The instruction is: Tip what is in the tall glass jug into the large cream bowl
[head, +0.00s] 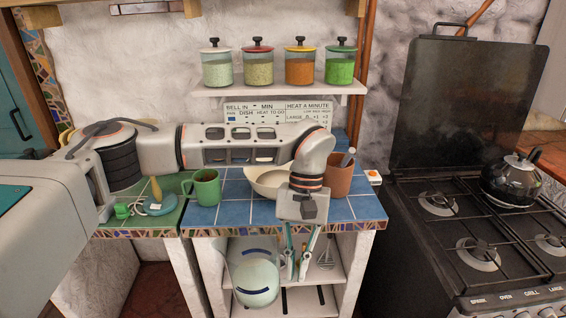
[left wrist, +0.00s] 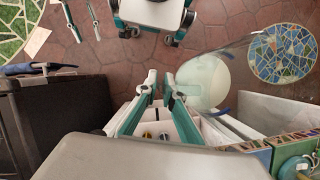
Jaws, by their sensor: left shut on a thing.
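The tall glass jug (head: 254,278) is clear, with dark blue bands and pale contents. It hangs in front of the counter edge, and also shows in the left wrist view (left wrist: 207,80). My left gripper (head: 297,276) points down beside it, shut on its side nearest the fingers; the exact grip point is hard to see. In the left wrist view my left gripper's fingers (left wrist: 165,88) meet at the jug's edge. The large cream bowl (head: 262,188) stands on the blue tiles, partly behind my left arm. My right gripper (left wrist: 86,36) shows at the upper left, its fingers apart and empty.
A green mug (head: 205,188) stands left of the bowl, a terracotta pot (head: 340,177) right of it. A black stove (head: 460,235) with a kettle (head: 511,180) is at the right. Jars (head: 258,66) stand on the shelf above. Open shelves lie below the counter.

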